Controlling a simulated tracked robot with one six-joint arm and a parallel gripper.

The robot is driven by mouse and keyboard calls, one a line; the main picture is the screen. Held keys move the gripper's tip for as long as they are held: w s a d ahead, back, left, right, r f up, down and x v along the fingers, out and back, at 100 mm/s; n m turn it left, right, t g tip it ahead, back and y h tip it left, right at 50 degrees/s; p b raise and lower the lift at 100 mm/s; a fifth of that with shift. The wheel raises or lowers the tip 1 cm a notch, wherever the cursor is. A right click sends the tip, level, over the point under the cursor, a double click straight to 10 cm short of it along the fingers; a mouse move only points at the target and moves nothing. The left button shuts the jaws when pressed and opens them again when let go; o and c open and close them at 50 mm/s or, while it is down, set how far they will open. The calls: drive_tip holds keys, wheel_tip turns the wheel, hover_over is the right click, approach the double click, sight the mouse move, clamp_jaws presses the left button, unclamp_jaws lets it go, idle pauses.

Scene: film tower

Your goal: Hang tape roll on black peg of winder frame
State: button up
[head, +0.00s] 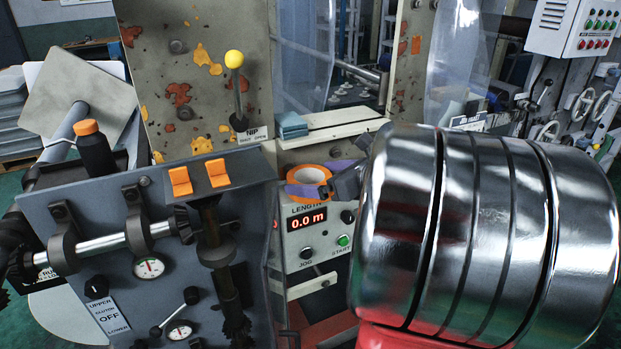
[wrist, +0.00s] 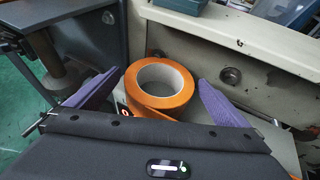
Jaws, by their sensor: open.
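The orange tape roll (head: 308,175) lies flat on the small console with the LENGTH display. In the wrist view the roll (wrist: 160,88) shows its pale, hollow core facing up. My gripper (head: 320,178) is open, with its purple fingers on either side of the roll. In the wrist view my gripper (wrist: 160,80) appears to leave a narrow gap between each finger and the roll. I cannot clearly pick out the black peg of the winder frame in either view.
A beige ledge with a teal stack (head: 291,124) stands just behind the roll. A grey control panel (head: 130,215) with orange tabs and a black bottle (head: 97,155) is at the left. A yellow-knobbed lever (head: 235,85) rises behind.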

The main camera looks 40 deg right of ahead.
drive_tip(key=v, duration=1.1)
drive_tip(key=shift+s, duration=0.3)
drive_tip(key=shift+s, duration=0.15)
idle(0.4)
